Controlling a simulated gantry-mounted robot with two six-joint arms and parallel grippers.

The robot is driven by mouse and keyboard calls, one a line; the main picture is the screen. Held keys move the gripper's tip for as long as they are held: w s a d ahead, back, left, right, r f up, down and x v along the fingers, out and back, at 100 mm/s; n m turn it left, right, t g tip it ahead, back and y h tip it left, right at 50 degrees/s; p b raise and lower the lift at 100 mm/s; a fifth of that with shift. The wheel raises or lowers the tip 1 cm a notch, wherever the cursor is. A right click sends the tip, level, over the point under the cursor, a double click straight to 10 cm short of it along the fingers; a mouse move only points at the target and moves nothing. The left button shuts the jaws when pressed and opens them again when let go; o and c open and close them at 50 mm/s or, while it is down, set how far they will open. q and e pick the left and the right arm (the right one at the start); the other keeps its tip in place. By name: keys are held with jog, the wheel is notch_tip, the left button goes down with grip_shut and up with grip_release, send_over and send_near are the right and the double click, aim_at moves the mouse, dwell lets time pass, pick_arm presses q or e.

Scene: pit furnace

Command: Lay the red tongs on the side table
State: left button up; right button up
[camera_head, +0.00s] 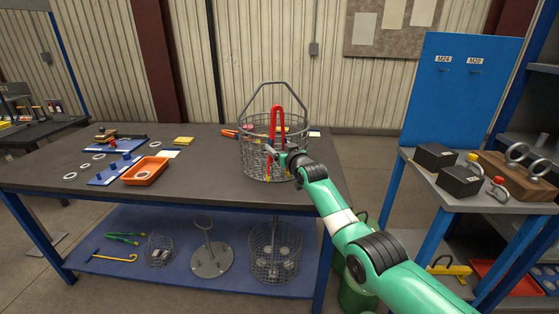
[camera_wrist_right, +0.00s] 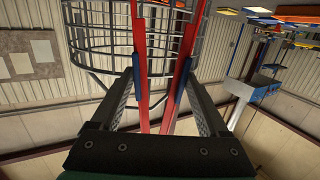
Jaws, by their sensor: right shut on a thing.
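The red tongs (camera_head: 276,118) stand upright at the wire basket (camera_head: 255,160) on the long dark worktable, with their bend at the top. My right gripper (camera_head: 283,151) is shut on the tongs. In the right wrist view, the gripper (camera_wrist_right: 162,75) has its blue-padded fingers against the two red tong legs (camera_wrist_right: 187,45), and basket wires show close by. I cannot tell whether the tongs' lower ends are inside the basket or in front of it. The side table (camera_head: 423,168) stands at the right with a grey top. My left gripper is not in view.
The side table bears two black boxes (camera_head: 436,156), shackles and a wooden block (camera_head: 517,175) with rings. A blue panel (camera_head: 460,90) rises behind it. An orange tray (camera_head: 144,171) and blue pieces lie on the worktable's left. The basket's tall handle (camera_head: 275,84) arches over the tongs.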

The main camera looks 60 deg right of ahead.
notch_tip(320, 180, down, 3)
jog(key=shift+w+f+b, duration=0.1)
jog(key=shift+f+b, duration=0.1)
jog(key=shift+b, duration=0.6)
jog(key=shift+d, duration=0.1)
jog(key=shift+f+b, duration=0.4)
jog(key=shift+b, duration=0.05)
jog(key=o, duration=0.6)
jog(key=shift+c, duration=0.2)
jog(key=p+v, duration=0.9)
jog(key=v, duration=0.3)
jog(key=shift+r, duration=0.3)
